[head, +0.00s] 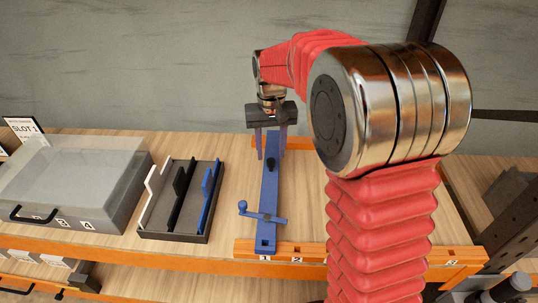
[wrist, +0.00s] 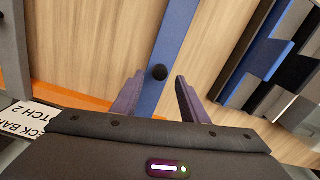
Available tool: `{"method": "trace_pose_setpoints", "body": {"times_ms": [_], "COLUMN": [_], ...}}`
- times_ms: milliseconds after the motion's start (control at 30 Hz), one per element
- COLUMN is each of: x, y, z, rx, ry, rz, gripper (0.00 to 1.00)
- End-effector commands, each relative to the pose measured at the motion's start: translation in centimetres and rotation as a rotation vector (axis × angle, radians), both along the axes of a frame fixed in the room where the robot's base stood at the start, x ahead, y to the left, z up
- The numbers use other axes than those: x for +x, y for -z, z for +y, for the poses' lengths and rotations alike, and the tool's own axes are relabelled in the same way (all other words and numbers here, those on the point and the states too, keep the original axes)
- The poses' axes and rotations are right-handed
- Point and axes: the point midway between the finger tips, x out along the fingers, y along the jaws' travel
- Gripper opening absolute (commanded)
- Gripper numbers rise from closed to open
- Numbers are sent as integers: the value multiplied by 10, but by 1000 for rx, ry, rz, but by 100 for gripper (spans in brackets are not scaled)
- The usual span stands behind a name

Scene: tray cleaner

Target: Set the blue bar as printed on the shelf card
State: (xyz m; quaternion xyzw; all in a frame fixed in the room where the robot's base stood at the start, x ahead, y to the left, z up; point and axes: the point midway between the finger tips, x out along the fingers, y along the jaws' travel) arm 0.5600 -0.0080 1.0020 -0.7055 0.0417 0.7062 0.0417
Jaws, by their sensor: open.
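The long blue bar (head: 267,190) lies on the wooden bench, its near end on the orange rail at the mark 1. Whether the fingers touch anything is unclear. A white card (head: 22,128) at far left reads SLOT 1; its smaller line is illegible.
A black tray (head: 172,236) with white, black and blue pieces stands left of the bar. A grey lidded case (head: 75,180) is further left. The orange rail (head: 330,251) runs along the front. A partly hidden card (wrist: 30,117) reads "CK BAR, TCH 2".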

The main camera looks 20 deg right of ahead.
Motion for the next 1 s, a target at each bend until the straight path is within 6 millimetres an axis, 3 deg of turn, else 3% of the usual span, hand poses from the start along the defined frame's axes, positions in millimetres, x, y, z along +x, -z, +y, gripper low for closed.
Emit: {"method": "trace_pose_setpoints", "body": {"times_ms": [200, 533, 1000], "x": [0, 0, 0], "y": [20, 22, 22], "z": [0, 0, 0], "rx": [0, 0, 0], "ry": [0, 0, 0], "rz": [0, -1, -1], "gripper": [40, 40, 7]}}
